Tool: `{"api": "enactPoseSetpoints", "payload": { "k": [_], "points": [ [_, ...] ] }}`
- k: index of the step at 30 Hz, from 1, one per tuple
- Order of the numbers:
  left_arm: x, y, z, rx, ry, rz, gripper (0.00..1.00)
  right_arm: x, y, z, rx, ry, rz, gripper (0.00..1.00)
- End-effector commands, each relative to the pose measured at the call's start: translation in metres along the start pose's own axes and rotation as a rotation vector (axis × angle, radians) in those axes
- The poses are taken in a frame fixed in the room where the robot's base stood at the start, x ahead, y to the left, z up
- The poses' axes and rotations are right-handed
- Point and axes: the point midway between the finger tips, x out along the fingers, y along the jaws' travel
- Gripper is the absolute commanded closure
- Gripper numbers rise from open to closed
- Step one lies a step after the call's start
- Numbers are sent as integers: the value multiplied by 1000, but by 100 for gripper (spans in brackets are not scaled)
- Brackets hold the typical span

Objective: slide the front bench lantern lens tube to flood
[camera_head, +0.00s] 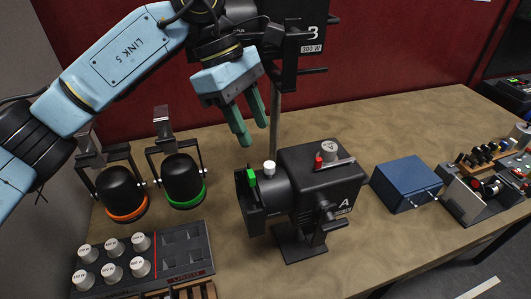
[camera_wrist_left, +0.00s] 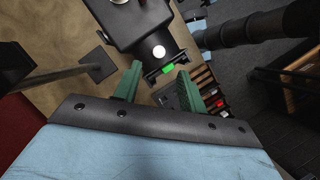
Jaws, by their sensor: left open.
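The front bench lantern (camera_head: 318,185), a black body marked A, stands on a square base on the bench. Its lens tube (camera_head: 268,188) points left and has a white knob (camera_head: 269,167) on top and a green tab (camera_head: 251,177) near its front frame. In the left wrist view the lantern (camera_wrist_left: 130,20), white knob (camera_wrist_left: 159,51) and green tab (camera_wrist_left: 168,69) show beyond the fingers. My left gripper (camera_head: 253,128) is open and empty, above and behind the lens tube, apart from it. The left gripper also shows in the left wrist view (camera_wrist_left: 158,82). My right gripper is out of view.
A second lantern marked B (camera_head: 300,40) stands behind on a pole (camera_head: 274,115). Two hanging lamps, orange-rimmed (camera_head: 121,190) and green-rimmed (camera_head: 183,178), are at left. A tray (camera_head: 200,262) of white knobs lies at front left. A blue box (camera_head: 406,184) sits right of the lantern.

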Motion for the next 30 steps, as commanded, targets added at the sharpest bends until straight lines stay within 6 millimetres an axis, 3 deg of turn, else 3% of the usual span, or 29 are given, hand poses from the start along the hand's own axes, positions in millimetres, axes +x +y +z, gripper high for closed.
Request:
{"api": "enactPoseSetpoints", "payload": {
  "k": [3, 10, 15, 23, 30],
  "points": [
    [26, -1, 1, 0, -1, -4, 59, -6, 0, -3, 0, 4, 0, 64],
    [62, 0, 1, 0, -2, -2, 59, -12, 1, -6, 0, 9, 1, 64],
    [73, 0, 0, 0, 0, -1, 59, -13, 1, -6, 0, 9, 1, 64],
    [75, 0, 0, 0, 0, 0, 59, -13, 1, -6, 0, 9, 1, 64],
    [75, 0, 0, 0, 0, 0, 86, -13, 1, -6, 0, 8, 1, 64]
  ]
}}
